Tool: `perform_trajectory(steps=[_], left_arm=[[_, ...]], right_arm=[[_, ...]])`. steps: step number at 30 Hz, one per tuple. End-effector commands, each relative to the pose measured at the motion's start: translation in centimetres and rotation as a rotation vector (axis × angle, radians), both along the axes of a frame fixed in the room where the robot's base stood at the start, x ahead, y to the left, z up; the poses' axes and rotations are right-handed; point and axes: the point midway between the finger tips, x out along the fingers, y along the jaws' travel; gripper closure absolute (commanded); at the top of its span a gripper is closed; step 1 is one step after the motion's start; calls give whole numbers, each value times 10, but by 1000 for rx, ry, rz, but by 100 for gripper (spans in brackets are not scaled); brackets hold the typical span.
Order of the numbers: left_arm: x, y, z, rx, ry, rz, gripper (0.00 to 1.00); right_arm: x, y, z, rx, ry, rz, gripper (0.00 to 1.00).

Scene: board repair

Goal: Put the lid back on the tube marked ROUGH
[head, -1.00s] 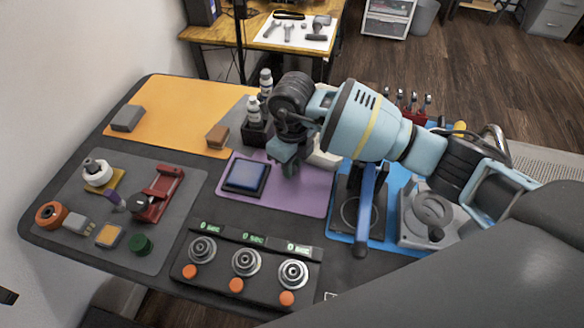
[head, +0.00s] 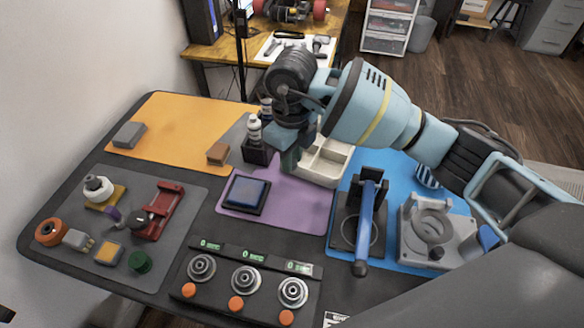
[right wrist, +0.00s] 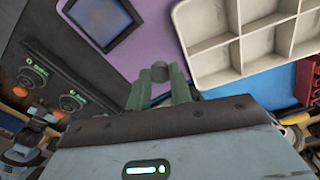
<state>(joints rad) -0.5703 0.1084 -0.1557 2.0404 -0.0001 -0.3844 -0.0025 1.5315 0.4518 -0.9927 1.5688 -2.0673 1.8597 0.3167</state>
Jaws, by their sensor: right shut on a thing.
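My right gripper (head: 289,162) hangs over the back of the purple mat, between the bottle holder and the white tray. In the right wrist view its green fingers (right wrist: 158,90) are shut on a small grey round thing (right wrist: 158,72), which may be the lid. A white bottle (head: 254,130) with a grey top stands upright in a dark holder (head: 256,153) just left of my gripper. A second bottle (head: 266,106) behind it is partly hidden by my arm. I cannot read ROUGH on anything. My left gripper is out of view.
A white divided tray (head: 322,163) is close on the right of my gripper. A blue pad in a dark frame (head: 246,195) lies on the purple mat (head: 300,207). A blue-handled tool (head: 366,217) stands farther right. The orange mat (head: 185,122) is mostly clear.

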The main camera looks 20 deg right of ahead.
Motion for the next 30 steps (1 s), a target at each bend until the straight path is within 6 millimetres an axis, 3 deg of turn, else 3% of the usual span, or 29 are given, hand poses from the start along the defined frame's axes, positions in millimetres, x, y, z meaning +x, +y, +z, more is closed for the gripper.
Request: perform_trajectory(steps=[6,20,25,30], left_arm=[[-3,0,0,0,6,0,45],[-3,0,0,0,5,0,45],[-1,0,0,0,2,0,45],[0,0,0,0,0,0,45]], right_arm=[[0,0,14,0,0,0,100],[-1,-1,15,1,-1,37,100],[-7,-7,19,3,-4,247,100],[-17,-15,26,3,-9,598,100]])
